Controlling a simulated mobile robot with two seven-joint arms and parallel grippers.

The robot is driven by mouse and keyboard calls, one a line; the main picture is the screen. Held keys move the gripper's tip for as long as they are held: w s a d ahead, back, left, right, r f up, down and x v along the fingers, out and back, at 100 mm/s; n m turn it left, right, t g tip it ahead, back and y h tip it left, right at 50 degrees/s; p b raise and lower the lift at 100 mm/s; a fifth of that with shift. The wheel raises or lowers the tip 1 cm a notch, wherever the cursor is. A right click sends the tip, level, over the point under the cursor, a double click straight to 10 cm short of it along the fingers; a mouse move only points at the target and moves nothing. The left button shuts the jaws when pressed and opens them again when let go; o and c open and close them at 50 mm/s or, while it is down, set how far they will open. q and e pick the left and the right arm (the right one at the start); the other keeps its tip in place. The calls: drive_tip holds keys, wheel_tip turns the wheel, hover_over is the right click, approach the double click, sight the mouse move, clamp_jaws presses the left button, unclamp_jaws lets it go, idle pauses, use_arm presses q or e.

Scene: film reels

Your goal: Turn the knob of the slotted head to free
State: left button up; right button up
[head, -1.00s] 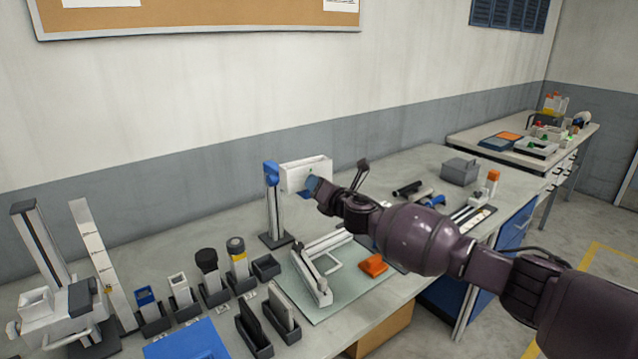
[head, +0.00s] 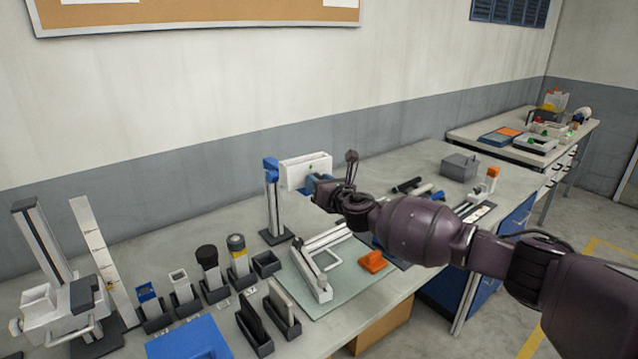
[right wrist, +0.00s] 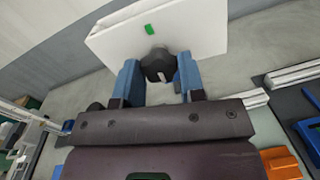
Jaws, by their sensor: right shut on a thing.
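The slotted head is a white box (head: 300,174) beside a blue-topped post in the head view. In the right wrist view its white face (right wrist: 195,32) carries a small green mark (right wrist: 149,29). The dark lobed knob (right wrist: 155,63) sits below that mark, its pale pointer line toward the bottom of the picture, away from the mark. My right gripper (right wrist: 160,78) has its blue fingers on both sides of the knob, shut on it. In the head view my right gripper (head: 316,187) is at the box's near right side, hiding the knob. My left gripper is out of view.
The blue-topped post (head: 272,200) stands left of the box. A green mat (head: 340,290) with a white frame and an orange block (head: 372,261) lies below my right arm. Several dark holders (head: 215,290) stand to the left. A grey box (head: 461,167) is farther right.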

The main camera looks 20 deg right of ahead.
drive_tip(key=shift+f, duration=0.15)
drive_tip(key=o, duration=0.9)
drive_tip(key=shift+s, duration=0.1)
drive_tip(key=b+v, duration=0.1)
drive_tip(key=v, duration=0.9)
drive_tip(key=shift+s+d, duration=0.15)
drive_tip(key=shift+s, duration=0.15)
